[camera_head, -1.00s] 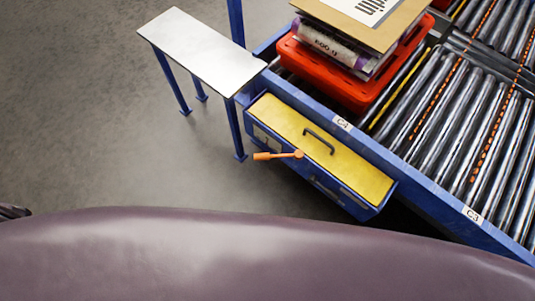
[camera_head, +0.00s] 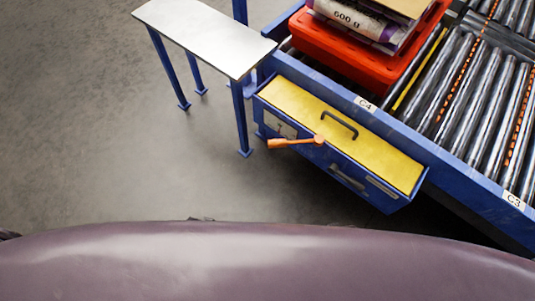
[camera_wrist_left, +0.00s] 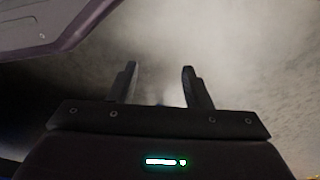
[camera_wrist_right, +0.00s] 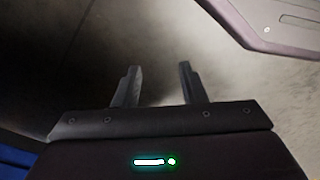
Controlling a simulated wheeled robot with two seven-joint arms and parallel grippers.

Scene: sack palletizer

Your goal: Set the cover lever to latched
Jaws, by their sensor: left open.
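The orange cover lever (camera_head: 291,142) sticks out to the left from its pivot on the front of a blue box. The box has a yellow cover (camera_head: 345,127) with a dark handle (camera_head: 340,124) on top. My left gripper (camera_wrist_left: 159,84) is open and empty over bare floor in the left wrist view. My right gripper (camera_wrist_right: 157,82) has its fingers apart and nothing between them in the right wrist view. Neither gripper shows in the head view, and the lever shows in neither wrist view.
A grey-topped side table (camera_head: 205,36) on blue legs stands left of the box. A roller conveyor (camera_head: 455,100) with a blue frame runs behind it. A red pallet (camera_head: 350,68) with stacked sacks sits on the rollers. The floor (camera_head: 90,140) at left is clear.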

